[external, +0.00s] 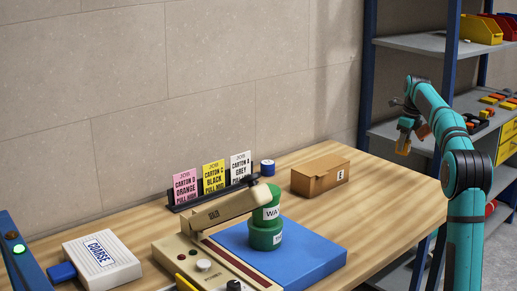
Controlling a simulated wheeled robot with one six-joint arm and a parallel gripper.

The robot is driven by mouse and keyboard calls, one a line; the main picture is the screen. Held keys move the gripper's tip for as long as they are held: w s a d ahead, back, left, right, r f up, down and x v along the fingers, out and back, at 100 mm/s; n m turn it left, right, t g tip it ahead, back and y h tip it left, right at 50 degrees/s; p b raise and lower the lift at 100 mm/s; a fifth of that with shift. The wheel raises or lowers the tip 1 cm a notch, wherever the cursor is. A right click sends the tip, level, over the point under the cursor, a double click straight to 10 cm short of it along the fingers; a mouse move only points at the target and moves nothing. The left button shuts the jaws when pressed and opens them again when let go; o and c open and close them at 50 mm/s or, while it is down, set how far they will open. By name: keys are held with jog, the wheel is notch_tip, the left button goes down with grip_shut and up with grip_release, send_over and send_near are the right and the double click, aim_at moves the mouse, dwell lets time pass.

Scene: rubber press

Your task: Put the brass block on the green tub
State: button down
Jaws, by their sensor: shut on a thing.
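My gripper (405,132) is at the right of the external view, raised beside the shelving and well apart from the tubs. It points down and is shut on a small brownish-gold block, the brass block (403,145). Two green tubs are stacked on a blue slab (318,262) at the table's front. The upper green tub (268,198) has a label starting "WA". The beige press arm (225,210) partly covers the left side of the stack.
A cardboard box (315,177) marked E and a small blue round item (267,167) stand behind the tubs. Job cards (213,178) stand in a black rack. A white "COARSE" box (101,261) lies at left. Blue-framed shelves (420,43) rise behind my arm.

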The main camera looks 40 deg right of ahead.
jog(key=shift+r, duration=0.35)
jog(key=shift+w+a+r, duration=0.1)
jog(key=shift+w+a, duration=0.05)
jog(key=shift+a, duration=0.1)
jog(key=w+a+r+n, duration=0.2)
jog(key=w+a+r, duration=0.15)
jog(key=a, duration=0.85)
jog(key=w+a+r+n, duration=0.15)
jog(key=a+r, duration=0.25)
jog(key=a, duration=0.8)
jog(key=w+a+r+n, duration=0.2)
jog(key=w+a+r, duration=0.1)
jog(key=a, duration=0.8)
notch_tip(320, 180, up, 9)
jog(key=n+g+y, duration=0.1)
jog(key=n, duration=0.5)
send_over(265, 206)
jog(key=w+d, duration=0.2)
jog(key=w, duration=0.1)
jog(key=shift+s+d+f, duration=0.1)
jog(key=shift+s+f, duration=0.05)
jog(key=shift+f, duration=2.1)
jog(key=shift+s+d+f, duration=0.1)
jog(key=shift+f, duration=2.15)
jog(key=c, duration=0.9)
grip_release()
jog(key=shift+f, duration=0.15)
